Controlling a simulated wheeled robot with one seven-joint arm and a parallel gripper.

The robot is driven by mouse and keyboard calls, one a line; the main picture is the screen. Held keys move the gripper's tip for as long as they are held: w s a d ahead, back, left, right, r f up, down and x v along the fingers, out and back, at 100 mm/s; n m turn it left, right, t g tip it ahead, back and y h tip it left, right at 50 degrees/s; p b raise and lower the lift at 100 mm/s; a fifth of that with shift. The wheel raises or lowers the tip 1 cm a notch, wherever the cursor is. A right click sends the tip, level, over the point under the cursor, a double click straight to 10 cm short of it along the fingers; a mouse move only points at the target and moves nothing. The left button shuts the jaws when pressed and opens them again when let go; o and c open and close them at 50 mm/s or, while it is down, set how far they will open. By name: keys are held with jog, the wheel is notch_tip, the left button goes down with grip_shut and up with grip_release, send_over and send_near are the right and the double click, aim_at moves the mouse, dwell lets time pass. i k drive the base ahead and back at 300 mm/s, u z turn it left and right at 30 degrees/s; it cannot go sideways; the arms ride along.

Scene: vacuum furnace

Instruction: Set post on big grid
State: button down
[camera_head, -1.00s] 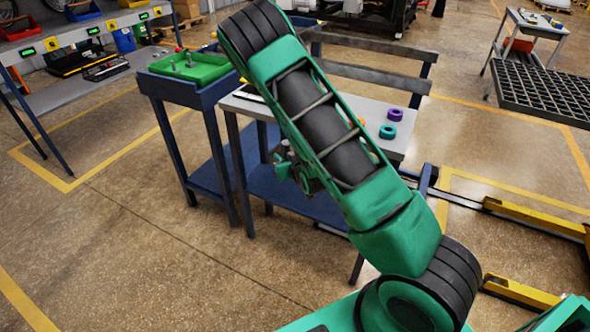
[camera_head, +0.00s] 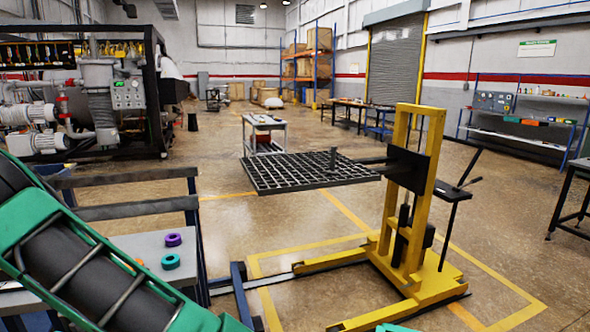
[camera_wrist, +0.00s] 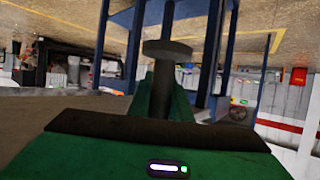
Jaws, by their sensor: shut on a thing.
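The big grid (camera_head: 285,176) is a dark flat lattice, held level by a yellow lift in the middle of the head view. A short dark upright piece (camera_head: 333,158) like a post stands at its right part. In the wrist view my gripper (camera_wrist: 160,100) is shut on a grey post (camera_wrist: 166,62) with a wide round disc across it. The post sticks out from the jaws. The held end of the post is hidden by the gripper. My gripper does not show in the head view and is well away from the grid.
The yellow lift (camera_head: 408,200) has a tall mast and low legs. A grey table (camera_head: 145,246) at lower left bears a purple ring (camera_head: 173,239) and a teal ring (camera_head: 170,261). A small cart (camera_head: 264,135) stands behind the grid.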

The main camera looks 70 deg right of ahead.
aim_at(356, 171)
jog(key=z, duration=0.05)
jog(key=k, duration=1.45)
jog(key=z, duration=2.15)
jog(key=i, duration=0.9)
jog(key=z, duration=0.05)
